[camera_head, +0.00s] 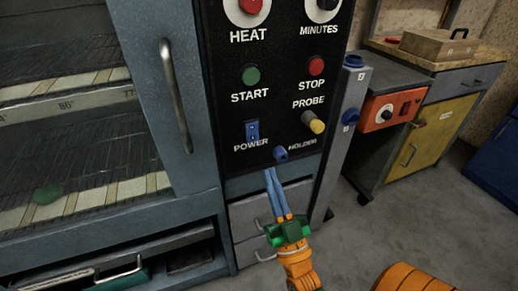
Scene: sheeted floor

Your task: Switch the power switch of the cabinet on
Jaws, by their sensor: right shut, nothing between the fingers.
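The power switch (252,131) is a small blue rocker on the black control panel (285,100) of the cabinet (186,120), above the white "POWER" label. Its rocker position is too small to tell. My right gripper (270,172) comes up from below, its two blue fingers together and empty. In the picture its fingertips are below the switch and label, near the panel's lower edge, apart from the switch. My left gripper is out of view.
The vertical door handle (174,95) is to the left. Drawers (255,215) lie below. An orange box (387,110) stands right.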

